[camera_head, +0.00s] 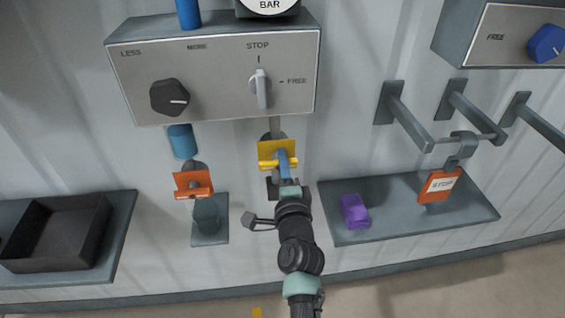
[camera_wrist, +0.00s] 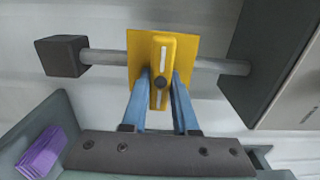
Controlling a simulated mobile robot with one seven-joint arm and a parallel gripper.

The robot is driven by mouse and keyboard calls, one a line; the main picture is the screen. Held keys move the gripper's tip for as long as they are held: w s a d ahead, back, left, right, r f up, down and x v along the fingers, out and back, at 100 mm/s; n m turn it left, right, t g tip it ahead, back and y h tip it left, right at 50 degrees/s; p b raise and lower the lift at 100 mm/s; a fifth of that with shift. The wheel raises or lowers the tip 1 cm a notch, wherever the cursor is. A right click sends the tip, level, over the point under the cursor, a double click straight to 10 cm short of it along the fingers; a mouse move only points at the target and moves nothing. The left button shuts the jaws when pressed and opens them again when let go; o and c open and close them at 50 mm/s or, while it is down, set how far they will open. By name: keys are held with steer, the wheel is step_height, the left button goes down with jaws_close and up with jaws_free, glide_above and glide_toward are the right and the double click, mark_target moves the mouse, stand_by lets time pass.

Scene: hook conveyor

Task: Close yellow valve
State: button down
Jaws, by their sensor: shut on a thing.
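The yellow valve (camera_head: 277,151) sits on a vertical pipe below the control box. In the wrist view the yellow valve (camera_wrist: 190,46) has a square plate and a raised handle bar (camera_wrist: 161,60) across the middle. The handle runs across the pipe (camera_wrist: 105,57) in that view. My gripper (camera_head: 285,160) reaches up to the valve from below. In the wrist view my gripper (camera_wrist: 160,85) has its two blue fingers closed on either side of the handle.
The control box (camera_head: 215,65) is just above, with a black knob (camera_head: 169,97) and a grey switch (camera_head: 260,88). An orange valve (camera_head: 193,184) is to the left. A shelf at right holds a purple block (camera_head: 354,211) and an orange tag (camera_head: 440,186). Hooks (camera_head: 405,115) protrude above it.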

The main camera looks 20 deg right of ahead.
steer(key=shift+a+f, duration=0.1)
steer(key=shift+f, duration=0.05)
steer(key=c, duration=0.7)
jaws_free()
steer(key=shift+s, duration=0.1)
steer(key=v, duration=1.2)
steer(key=shift+s+a+p, duration=0.1)
steer(key=shift+s+p, duration=0.25)
steer(key=shift+s, duration=0.05)
